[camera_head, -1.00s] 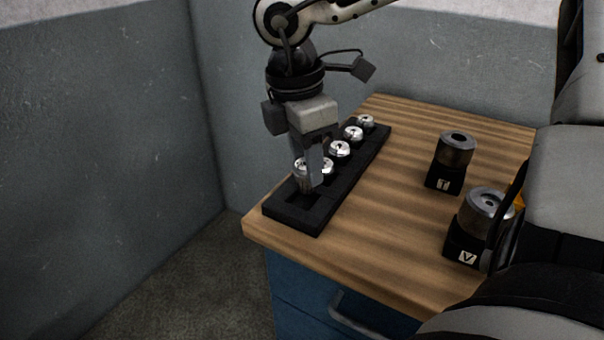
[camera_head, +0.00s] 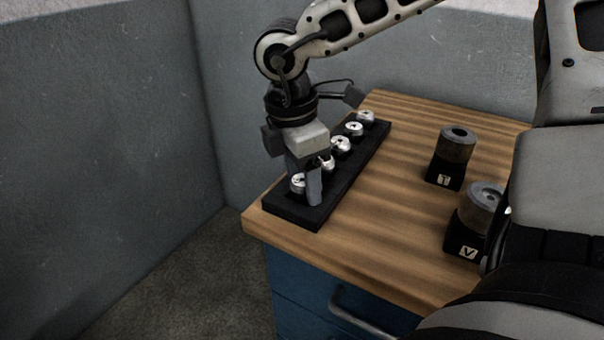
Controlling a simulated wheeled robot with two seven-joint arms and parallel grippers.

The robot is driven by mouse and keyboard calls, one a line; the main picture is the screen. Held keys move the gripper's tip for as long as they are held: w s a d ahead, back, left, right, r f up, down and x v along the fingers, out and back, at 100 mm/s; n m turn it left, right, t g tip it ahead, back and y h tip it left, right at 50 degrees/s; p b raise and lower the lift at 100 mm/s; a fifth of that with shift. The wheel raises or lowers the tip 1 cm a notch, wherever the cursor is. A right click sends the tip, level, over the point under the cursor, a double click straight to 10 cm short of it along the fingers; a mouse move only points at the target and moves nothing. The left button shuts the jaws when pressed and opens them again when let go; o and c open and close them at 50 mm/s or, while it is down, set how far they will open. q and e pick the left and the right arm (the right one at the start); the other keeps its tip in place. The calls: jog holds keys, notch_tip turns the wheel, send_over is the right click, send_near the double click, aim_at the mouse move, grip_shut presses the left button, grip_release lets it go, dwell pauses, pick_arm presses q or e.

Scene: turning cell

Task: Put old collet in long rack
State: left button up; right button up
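The long rack (camera_head: 349,179) is a black bar along the left part of the wooden bench top, with several silver collets in a row. The front collet (camera_head: 298,183) sits low at the rack's near end, at its front slot; I take it to be the old collet. My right gripper (camera_head: 303,188) points down over this end. Its fingers stand apart on either side of the front collet and look open, with the near finger partly covering the collet and slot. My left gripper is not in view.
Two black holders stand on the right of the wooden bench (camera_head: 400,215): one marked T (camera_head: 446,179) and one marked V (camera_head: 463,248), each with a grey cylindrical part on it. Bare wood lies between them and the rack. Walls stand behind and left.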

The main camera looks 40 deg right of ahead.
aim_at(293, 182)
jog(key=shift+r, duration=0.1)
jog(key=shift+r+p, duration=0.25)
jog(key=shift+p, duration=0.3)
notch_tip(293, 182, up, 12)
jog(key=a, duration=0.1)
jog(key=shift+w+a+f, duration=0.2)
jog(key=shift+w, duration=0.05)
